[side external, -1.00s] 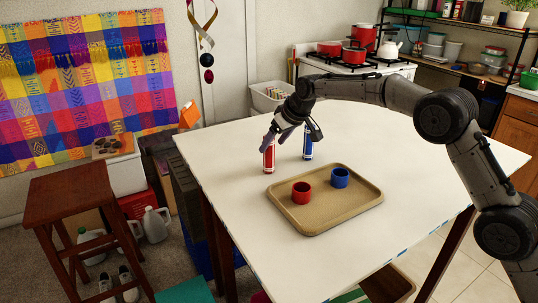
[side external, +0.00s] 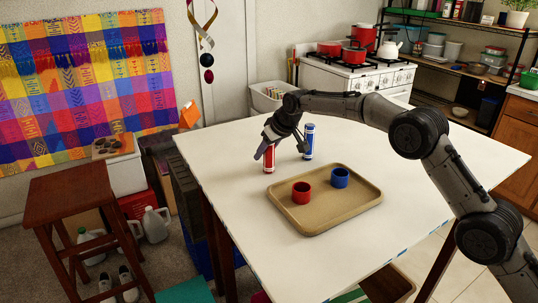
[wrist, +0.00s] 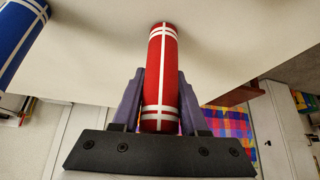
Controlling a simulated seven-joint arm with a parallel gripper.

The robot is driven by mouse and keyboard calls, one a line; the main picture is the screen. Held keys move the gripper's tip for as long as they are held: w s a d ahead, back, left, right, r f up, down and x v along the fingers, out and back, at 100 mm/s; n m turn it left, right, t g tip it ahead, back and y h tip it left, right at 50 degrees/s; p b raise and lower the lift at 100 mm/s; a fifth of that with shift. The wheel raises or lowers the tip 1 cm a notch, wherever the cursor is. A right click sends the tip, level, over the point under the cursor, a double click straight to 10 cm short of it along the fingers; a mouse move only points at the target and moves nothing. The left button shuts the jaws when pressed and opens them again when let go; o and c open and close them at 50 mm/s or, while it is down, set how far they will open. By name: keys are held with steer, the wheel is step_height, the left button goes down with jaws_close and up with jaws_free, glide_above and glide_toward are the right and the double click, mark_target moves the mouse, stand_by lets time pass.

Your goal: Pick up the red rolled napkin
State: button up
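The red rolled napkin (side external: 270,159) is a red cylinder with white bands, standing upright on the white table left of the tray. In the wrist view the napkin (wrist: 163,75) lies between the two purple fingers of my gripper (wrist: 162,95). The fingers are close in against both its sides, with no clear gap visible. In the side view my gripper (side external: 268,148) comes down over the napkin from above and hides its upper part. The napkin's lower end still appears to be at the table.
A blue rolled napkin (side external: 309,141) stands upright just right of my gripper. It also shows at the upper left of the wrist view (wrist: 18,35). A tan tray (side external: 325,219) holds a red cup (side external: 301,193) and a blue cup (side external: 340,178). The table's right side is clear.

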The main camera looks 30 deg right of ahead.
jaws_close()
steer(key=shift+r, duration=0.1)
